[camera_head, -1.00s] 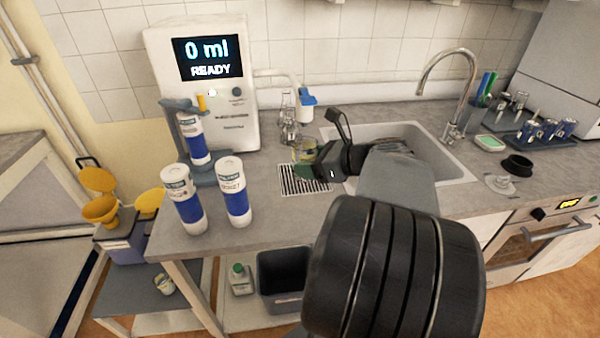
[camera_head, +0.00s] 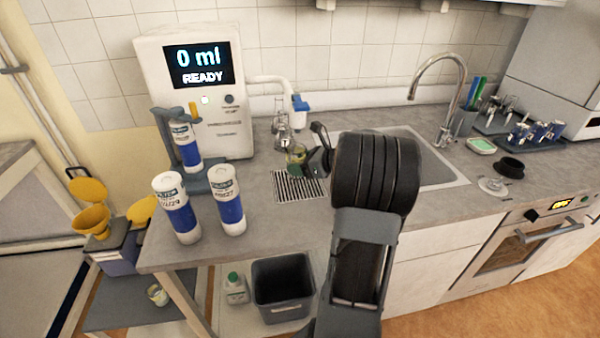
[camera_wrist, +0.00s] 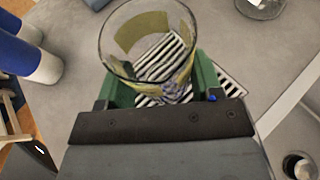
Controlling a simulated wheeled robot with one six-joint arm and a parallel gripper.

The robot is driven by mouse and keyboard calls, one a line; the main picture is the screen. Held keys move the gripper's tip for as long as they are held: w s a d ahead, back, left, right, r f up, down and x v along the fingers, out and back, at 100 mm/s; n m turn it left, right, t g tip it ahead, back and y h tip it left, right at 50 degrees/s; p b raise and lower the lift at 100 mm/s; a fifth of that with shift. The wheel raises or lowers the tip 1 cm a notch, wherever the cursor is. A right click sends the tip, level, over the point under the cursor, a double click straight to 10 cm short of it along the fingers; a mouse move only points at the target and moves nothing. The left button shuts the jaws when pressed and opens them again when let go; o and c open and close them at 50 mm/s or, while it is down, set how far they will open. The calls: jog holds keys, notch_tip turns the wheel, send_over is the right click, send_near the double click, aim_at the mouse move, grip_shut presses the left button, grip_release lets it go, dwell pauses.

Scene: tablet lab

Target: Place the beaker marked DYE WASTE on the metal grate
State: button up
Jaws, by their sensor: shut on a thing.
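A clear glass beaker (camera_head: 296,154) with a yellowish label stands upright in my gripper (camera_head: 302,163); its lettering is not legible. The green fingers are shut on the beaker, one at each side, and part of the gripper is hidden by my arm. The metal grate (camera_head: 287,187) is a striped slotted plate in the counter, left of the sink. In the wrist view the beaker (camera_wrist: 146,30) is seen from above, over the grate (camera_wrist: 233,82), whose slats show through the glass. I cannot tell whether its base touches the grate.
A white dispenser (camera_head: 240,130) reading 0 ml stands at the back left. Two white-and-blue bottles (camera_head: 228,205) (camera_head: 178,212) stand left of the grate. Glassware (camera_head: 282,130) and a blue-tipped spout (camera_head: 299,103) are close behind the beaker. The sink (camera_head: 440,172) lies to the right.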

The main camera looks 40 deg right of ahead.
jog(key=shift+w+d+f, duration=0.1)
jog(key=shift+w+f, duration=0.1)
jog(key=shift+f, duration=1.6)
jog(key=shift+f, duration=0.1)
